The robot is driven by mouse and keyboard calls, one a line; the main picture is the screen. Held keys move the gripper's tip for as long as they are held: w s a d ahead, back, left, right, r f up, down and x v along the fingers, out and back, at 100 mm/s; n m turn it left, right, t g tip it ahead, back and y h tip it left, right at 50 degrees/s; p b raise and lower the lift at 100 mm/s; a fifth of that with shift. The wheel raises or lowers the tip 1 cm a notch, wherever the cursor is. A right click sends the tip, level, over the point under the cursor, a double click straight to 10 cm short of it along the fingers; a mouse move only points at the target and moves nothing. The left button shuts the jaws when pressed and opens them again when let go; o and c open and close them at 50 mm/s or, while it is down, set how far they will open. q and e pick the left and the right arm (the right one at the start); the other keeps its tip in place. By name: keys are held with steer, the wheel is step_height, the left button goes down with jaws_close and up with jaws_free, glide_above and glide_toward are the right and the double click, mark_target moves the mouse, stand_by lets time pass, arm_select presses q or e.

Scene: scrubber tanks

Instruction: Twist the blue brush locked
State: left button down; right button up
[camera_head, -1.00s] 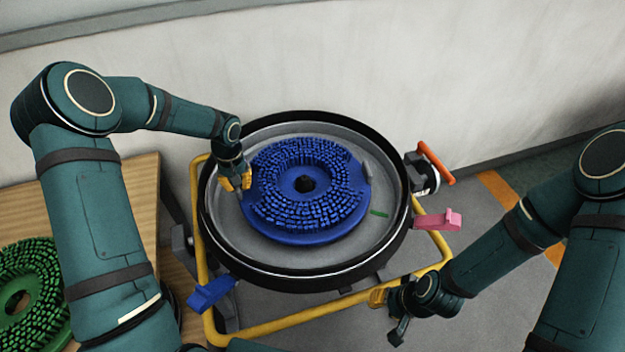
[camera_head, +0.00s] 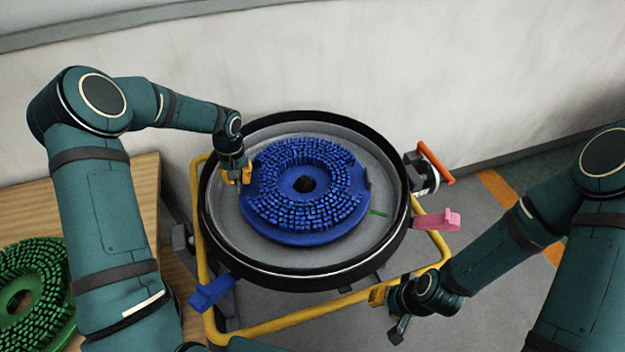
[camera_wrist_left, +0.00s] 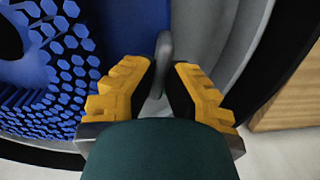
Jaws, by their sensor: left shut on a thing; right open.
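The blue brush (camera_head: 303,225) lies bristles up in the round grey tank (camera_head: 232,225) with a black rim. A small grey tab (camera_head: 368,179) stands at the brush's right edge, and a short green mark (camera_head: 379,213) is on the tank floor below it. My left gripper (camera_head: 237,178) is at the brush's left edge. In the left wrist view its yellow fingers (camera_wrist_left: 160,85) are shut on another grey tab (camera_wrist_left: 162,55) at the brush's edge. My right gripper (camera_head: 386,312) is open and empty, outside the tank at the lower right.
A yellow tube frame (camera_head: 290,321) surrounds the tank. A blue lever (camera_head: 212,293), a pink lever (camera_head: 437,220) and an orange handle (camera_head: 435,162) stick out around it. A green brush (camera_head: 38,265) lies on a wooden surface (camera_head: 143,190) at the left. A pale wall stands behind.

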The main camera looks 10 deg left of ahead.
arm_select(q)
steer(key=shift+w, duration=0.35)
steer(key=shift+w+a+m, duration=0.1)
steer(key=shift+w+m, duration=0.1)
steer(key=shift+m, duration=0.1)
steer(key=shift+w+a+m, duration=0.25)
steer(key=shift+w+m, duration=0.55)
steer(key=shift+w, duration=0.45)
steer(key=shift+w, duration=0.15)
steer(key=shift+w+f+m, duration=0.1)
steer(key=shift+w+m, duration=0.8)
steer(key=shift+w, duration=0.3)
steer(key=shift+w, duration=0.1)
